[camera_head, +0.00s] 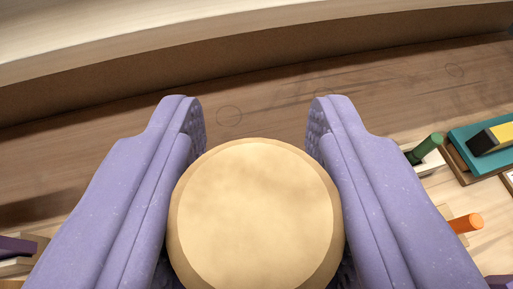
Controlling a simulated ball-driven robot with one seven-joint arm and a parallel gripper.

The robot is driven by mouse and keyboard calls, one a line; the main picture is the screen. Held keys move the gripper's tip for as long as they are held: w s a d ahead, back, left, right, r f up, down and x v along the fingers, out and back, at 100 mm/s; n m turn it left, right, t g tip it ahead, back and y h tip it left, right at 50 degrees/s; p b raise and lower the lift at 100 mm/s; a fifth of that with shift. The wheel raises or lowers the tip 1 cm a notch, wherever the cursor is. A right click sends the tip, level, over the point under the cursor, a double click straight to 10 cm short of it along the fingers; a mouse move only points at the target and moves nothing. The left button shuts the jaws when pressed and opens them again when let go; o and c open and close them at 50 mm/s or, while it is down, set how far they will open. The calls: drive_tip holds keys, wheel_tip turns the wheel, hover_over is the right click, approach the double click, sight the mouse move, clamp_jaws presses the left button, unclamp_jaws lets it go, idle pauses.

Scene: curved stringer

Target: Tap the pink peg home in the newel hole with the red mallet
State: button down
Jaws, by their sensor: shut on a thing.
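My gripper (257,118) has two lavender fingers, shut on a round pale wooden piece (255,215). Its flat, bevelled end faces the camera and fills the lower middle of the view. No red shows on it, so I cannot tell whether it is the mallet's handle end; anything beyond it is hidden. I see no pink peg and no clear newel hole.
A pale curved wooden edge (180,35) with a darker face spans the top. At right are a green peg (428,146), an orange peg (466,223) and a teal tray (468,134) holding a black-and-yellow block (490,139). A purple piece (16,246) is at lower left.

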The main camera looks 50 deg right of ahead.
drive_tip(key=shift+f, duration=0.75)
